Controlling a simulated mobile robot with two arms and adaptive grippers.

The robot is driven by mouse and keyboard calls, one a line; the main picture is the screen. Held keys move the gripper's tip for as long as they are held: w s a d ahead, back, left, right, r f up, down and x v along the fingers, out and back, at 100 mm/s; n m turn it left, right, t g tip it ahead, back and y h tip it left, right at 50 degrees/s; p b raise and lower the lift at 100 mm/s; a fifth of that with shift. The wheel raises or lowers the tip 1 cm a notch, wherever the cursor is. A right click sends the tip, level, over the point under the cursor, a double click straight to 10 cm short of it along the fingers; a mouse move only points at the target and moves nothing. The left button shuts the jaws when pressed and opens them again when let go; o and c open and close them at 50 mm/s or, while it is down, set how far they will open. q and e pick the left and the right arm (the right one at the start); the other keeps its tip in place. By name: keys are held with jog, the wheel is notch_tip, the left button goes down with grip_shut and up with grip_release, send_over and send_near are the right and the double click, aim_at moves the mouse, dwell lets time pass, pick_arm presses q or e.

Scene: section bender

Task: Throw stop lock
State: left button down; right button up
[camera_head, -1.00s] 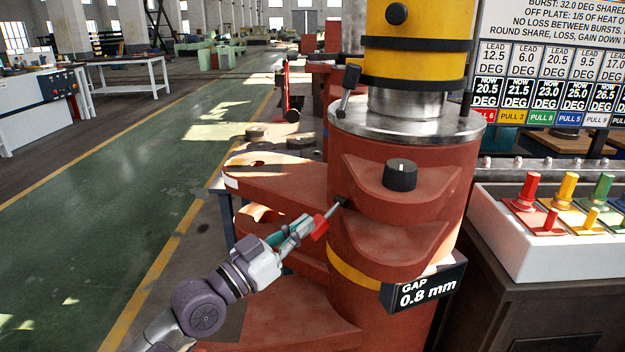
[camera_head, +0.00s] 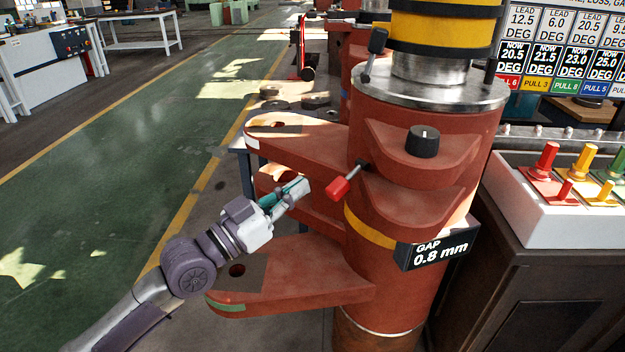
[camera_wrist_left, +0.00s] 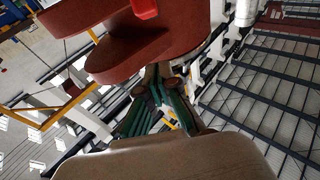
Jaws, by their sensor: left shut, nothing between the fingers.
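A short lever with a red handle (camera_head: 338,188) sticks out down and to the left from the side of the red cast column (camera_head: 390,290). It may be the stop lock; no label on it shows. My left gripper (camera_head: 304,188), with green-sided fingers, is shut and empty just left of the handle, with a small gap between them. In the left wrist view, the fingers (camera_wrist_left: 162,75) point toward the red castings, and the red handle (camera_wrist_left: 145,8) shows at the top edge. My right gripper is not in view.
Red plates (camera_head: 290,275) jut left from the column above and below my gripper. A black knob (camera_head: 422,141) and a black-handled lever (camera_head: 376,45) sit higher. A gap display (camera_head: 437,249) reads 0.8 mm. A white console (camera_head: 560,205) with coloured levers stands right. Green floor is clear at left.

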pick_arm(q)
jog(key=v, duration=0.5)
jog(key=shift+r+b, duration=0.15)
jog(key=shift+b, duration=0.2)
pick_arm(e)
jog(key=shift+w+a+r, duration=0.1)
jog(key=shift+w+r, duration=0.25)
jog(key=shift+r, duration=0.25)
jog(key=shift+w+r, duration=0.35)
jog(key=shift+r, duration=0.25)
